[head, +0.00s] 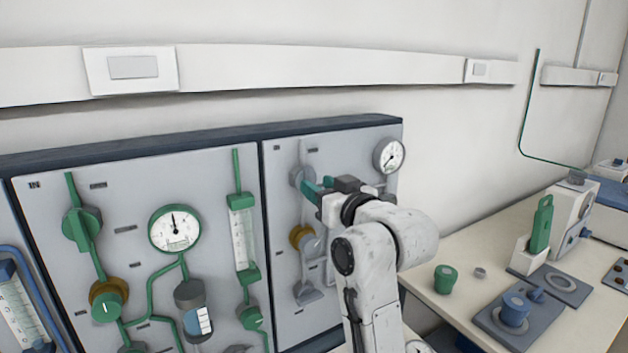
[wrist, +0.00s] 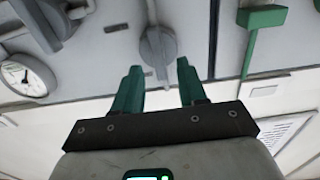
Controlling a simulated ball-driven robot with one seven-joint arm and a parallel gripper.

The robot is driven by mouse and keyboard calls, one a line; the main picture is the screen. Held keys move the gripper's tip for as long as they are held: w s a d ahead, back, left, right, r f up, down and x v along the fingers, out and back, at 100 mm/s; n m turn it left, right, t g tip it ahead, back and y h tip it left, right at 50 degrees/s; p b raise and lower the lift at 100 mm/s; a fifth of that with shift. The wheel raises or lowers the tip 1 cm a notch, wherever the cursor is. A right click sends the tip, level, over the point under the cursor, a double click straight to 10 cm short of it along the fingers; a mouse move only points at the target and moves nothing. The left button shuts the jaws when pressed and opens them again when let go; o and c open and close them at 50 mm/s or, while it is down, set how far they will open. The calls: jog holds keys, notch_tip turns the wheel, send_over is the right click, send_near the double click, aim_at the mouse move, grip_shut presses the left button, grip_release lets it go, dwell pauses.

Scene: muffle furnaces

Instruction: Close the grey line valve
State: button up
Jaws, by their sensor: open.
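The grey line valve (wrist: 157,45) shows in the wrist view as a round grey body with a bar handle, on a grey pipe. The handle points roughly along the pipe. In the head view the valve (head: 298,176) is at the upper left of the right-hand panel, partly hidden by my gripper. My gripper (wrist: 158,74) is open, with its two green fingers pointing at the panel. In the wrist view the handle's end lies between the fingertips in the picture; I see no contact. In the head view my gripper (head: 313,188) is just right of the valve.
A gauge (head: 389,155) is right of the gripper. A brass-collared grey knob (head: 302,238) sits below the valve. The left panel carries green pipes, a green valve (head: 82,229) and a green-capped flow tube (head: 242,231). A bench (head: 450,278) with lab items stands at right.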

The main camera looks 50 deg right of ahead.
jog(key=shift+x, duration=1.25)
jog(key=shift+c, duration=0.2)
grip_shut()
